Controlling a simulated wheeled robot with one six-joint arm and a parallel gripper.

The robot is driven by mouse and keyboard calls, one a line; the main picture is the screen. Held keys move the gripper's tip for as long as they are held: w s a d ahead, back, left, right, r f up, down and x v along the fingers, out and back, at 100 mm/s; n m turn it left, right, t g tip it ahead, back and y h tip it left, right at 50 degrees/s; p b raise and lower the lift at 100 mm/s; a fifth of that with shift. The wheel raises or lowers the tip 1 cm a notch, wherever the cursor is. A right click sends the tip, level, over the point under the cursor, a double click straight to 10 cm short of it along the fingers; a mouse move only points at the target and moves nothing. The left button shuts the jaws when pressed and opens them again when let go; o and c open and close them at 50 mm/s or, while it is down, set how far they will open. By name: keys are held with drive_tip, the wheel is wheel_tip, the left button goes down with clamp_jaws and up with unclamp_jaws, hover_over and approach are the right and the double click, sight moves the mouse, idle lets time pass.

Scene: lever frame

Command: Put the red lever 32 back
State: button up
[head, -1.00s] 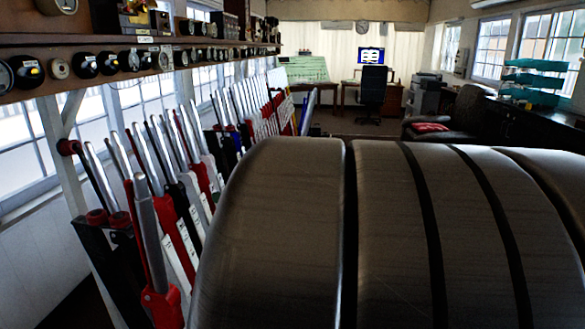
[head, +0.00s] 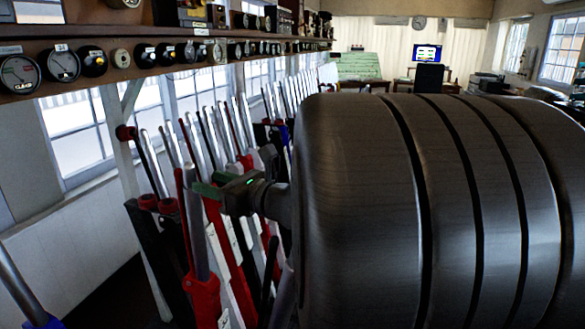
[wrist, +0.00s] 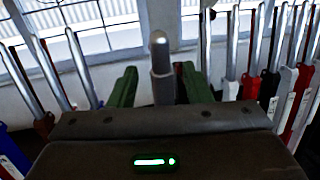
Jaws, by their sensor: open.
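A lever with a bright metal handle and red lower part (head: 203,298) stands at the near end of the row, with a thin red catch rod beside its handle. I cannot read its number. My gripper (head: 208,184) is open at the upper part of this lever. In the wrist view a metal handle (wrist: 161,55) stands upright between the two green fingers of my gripper (wrist: 158,84), with gaps visible on both sides. A bit of red shows beside the right finger. The handle's lower part is hidden behind the gripper body.
More levers with red, white and blue parts (wrist: 268,90) stand close on both sides. A shelf with round instruments (head: 110,62) runs above the row. Another metal handle (head: 20,282) shows at lower left. Windows (head: 75,140) line the wall behind.

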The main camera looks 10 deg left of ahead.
sight(194, 177)
drive_tip(key=x, duration=0.7)
drive_tip(key=shift+p, duration=0.35)
